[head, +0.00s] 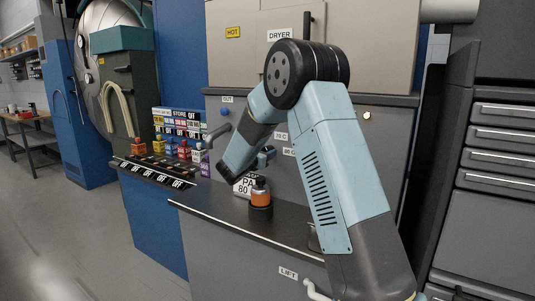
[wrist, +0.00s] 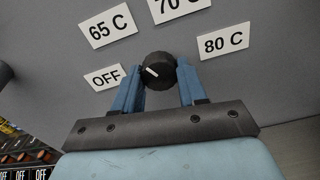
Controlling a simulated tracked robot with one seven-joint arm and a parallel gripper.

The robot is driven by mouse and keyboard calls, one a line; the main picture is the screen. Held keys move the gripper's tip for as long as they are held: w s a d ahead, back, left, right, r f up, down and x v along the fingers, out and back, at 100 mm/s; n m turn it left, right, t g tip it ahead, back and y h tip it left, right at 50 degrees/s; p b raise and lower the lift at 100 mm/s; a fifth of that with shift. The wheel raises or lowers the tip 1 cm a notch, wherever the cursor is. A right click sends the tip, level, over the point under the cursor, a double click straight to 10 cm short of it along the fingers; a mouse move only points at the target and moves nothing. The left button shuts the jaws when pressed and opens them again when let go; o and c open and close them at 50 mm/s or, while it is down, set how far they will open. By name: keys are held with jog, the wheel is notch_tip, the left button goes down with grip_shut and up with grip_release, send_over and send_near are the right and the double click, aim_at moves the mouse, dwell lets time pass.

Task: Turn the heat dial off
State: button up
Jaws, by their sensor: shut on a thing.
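The heat dial (wrist: 160,66) is a round black knob on the grey panel, with a short white mark on its left part. The mark slants up and left, on the side of the OFF label (wrist: 104,77) and the 65 C label (wrist: 109,25); its exact setting is hard to tell. My gripper (wrist: 160,82) is shut on the dial, with one blue finger on each side. The 80 C label (wrist: 224,40) is to the right. In the head view my gripper (head: 266,157) is at the dryer panel, and the dial itself is hard to make out.
Colored blocks (head: 184,151) line a shelf to the left. Grey drawers (head: 500,150) stand at the right.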

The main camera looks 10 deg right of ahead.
jog(key=shift+c, duration=0.8)
jog(key=shift+n, duration=0.8)
jog(key=n, duration=1)
jog(key=shift+a, duration=0.1)
jog(key=shift+n, duration=0.4)
